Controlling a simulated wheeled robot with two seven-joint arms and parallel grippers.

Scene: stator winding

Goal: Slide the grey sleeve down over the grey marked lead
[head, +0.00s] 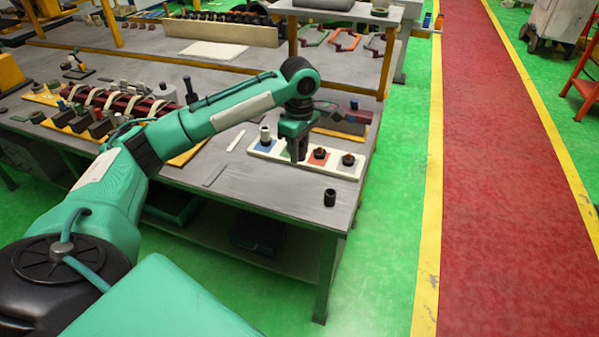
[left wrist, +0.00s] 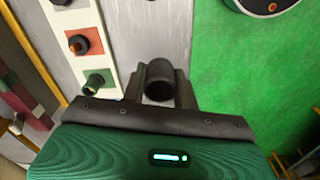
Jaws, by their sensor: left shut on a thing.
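My left gripper (head: 299,156) hangs nearly vertical by the white tray, its fingers pointing down. In the left wrist view the gripper (left wrist: 160,90) is shut, with a dark grey hollow sleeve (left wrist: 160,70) between its fingers, its open end facing the camera. In the head view the fingers hide the sleeve. A short dark cylinder (head: 330,197) stands upright on the table, to the right of and nearer than the gripper, apart from it. I cannot pick out the grey marked lead for certain. My right gripper is not in view.
The white tray (head: 258,151) has coloured squares bearing small parts, including an orange-red square (head: 319,159) and a blue square with a pale cylinder (head: 265,137). A dark red winding piece with pale bands (head: 125,103) lies at left. The front right tabletop is mostly clear.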

